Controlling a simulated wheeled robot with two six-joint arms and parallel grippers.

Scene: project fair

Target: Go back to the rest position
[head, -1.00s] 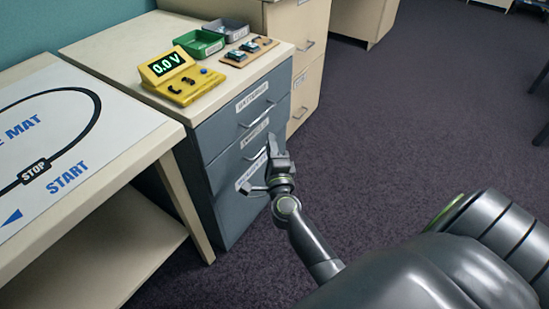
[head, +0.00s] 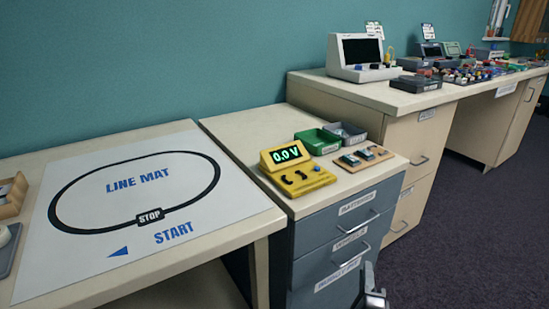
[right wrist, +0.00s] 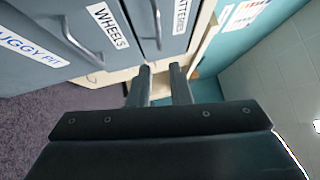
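My right gripper (head: 371,279) shows at the bottom edge of the head view, in front of the lower drawers of the grey drawer unit (head: 322,240). In the right wrist view its two fingers (right wrist: 161,72) stand apart with nothing between them, so it is open and empty. The drawer fronts, labelled for batteries, wheels and buggy kit, look shut. The wheels drawer (right wrist: 85,38) also shows beyond the fingers in the wrist view. My left gripper is not in view.
A yellow voltmeter (head: 298,180) reading 0.0 V, a green bin (head: 318,143) and a grey bin stand on the drawer unit. A line mat (head: 120,215) lies on the left table. A cluttered bench (head: 345,86) runs along the right. The carpet (head: 465,245) at right is clear.

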